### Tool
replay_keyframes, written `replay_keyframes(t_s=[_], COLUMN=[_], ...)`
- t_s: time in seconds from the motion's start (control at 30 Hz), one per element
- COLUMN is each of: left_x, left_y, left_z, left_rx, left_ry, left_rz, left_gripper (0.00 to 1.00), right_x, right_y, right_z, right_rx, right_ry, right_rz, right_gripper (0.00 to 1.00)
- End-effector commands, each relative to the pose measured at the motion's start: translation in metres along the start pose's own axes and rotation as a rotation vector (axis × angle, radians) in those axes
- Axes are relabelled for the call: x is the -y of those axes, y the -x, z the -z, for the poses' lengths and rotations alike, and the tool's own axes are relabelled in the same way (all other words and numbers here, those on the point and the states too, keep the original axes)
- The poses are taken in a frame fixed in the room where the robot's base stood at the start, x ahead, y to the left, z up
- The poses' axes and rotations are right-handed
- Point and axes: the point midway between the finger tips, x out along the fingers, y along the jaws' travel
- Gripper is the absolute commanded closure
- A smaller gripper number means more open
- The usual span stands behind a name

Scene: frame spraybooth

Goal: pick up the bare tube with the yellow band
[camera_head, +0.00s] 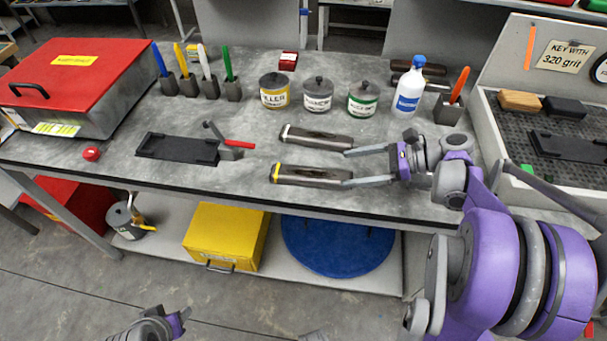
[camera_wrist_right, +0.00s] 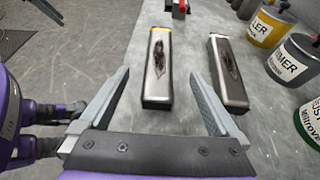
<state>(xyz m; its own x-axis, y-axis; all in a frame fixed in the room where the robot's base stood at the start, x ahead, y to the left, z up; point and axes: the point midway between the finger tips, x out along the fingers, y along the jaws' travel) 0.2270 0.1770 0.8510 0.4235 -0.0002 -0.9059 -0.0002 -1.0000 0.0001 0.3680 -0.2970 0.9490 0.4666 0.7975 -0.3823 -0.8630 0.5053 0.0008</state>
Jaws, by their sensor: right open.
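The bare tube with the yellow band (camera_head: 312,176) lies on the grey bench, its yellow end to the left. It also shows in the right wrist view (camera_wrist_right: 158,85), with a dark patch on top. A similar tube with a white band (camera_head: 318,138) lies behind it, and it shows to the right in the wrist view (camera_wrist_right: 228,85). My right gripper (camera_head: 347,168) is open and empty at the banded tube's right end. In the wrist view its fingers appear on either side of that tube; its height above the bench is unclear. My left gripper (camera_head: 182,316) is low at the bottom left, partly cut off.
A black clamp fixture (camera_head: 178,148) is left of the tubes. Behind them stand a filler can (camera_head: 274,92), a primer can (camera_head: 318,94), a green-labelled can (camera_head: 363,99) and a spray bottle (camera_head: 409,90). A red-lidded box (camera_head: 75,75) is far left, a sanding tray (camera_head: 493,140) right.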

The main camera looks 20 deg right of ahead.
Motion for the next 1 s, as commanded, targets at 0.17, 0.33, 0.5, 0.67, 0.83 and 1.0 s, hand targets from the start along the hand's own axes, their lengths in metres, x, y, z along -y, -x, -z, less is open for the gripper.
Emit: replay_keyframes(t_s=[0.17,0.33,0.5,0.67,0.83,1.0], left_x=[0.000,0.000,0.000,0.000,0.000,0.000], left_y=[-0.001,-0.001,-0.001,-0.001,-0.001,-0.001], left_z=[-0.001,-0.001,0.000,-0.001,-0.001,-0.001], left_rx=[0.000,0.000,0.000,0.000,0.000,0.000], left_ry=[0.000,0.000,0.000,0.000,0.000,0.000], left_rz=[0.000,0.000,0.000,0.000,0.000,0.000], left_gripper=[0.50,0.50,0.50,0.50,0.50,0.50], right_x=[-0.001,-0.001,-0.001,-0.001,-0.001,0.000], right_y=[-0.030,-0.043,-0.065,-0.087,-0.095,-0.095], right_z=[0.000,0.000,0.000,0.000,0.000,0.000], right_rx=[0.000,0.000,0.000,0.000,0.000,0.000], right_ry=[0.002,0.001,0.002,0.002,0.001,0.001], right_rz=[-0.004,-0.002,-0.004,-0.003,0.000,0.000], right_gripper=[0.03,0.03,0.03,0.03,0.03,0.04])
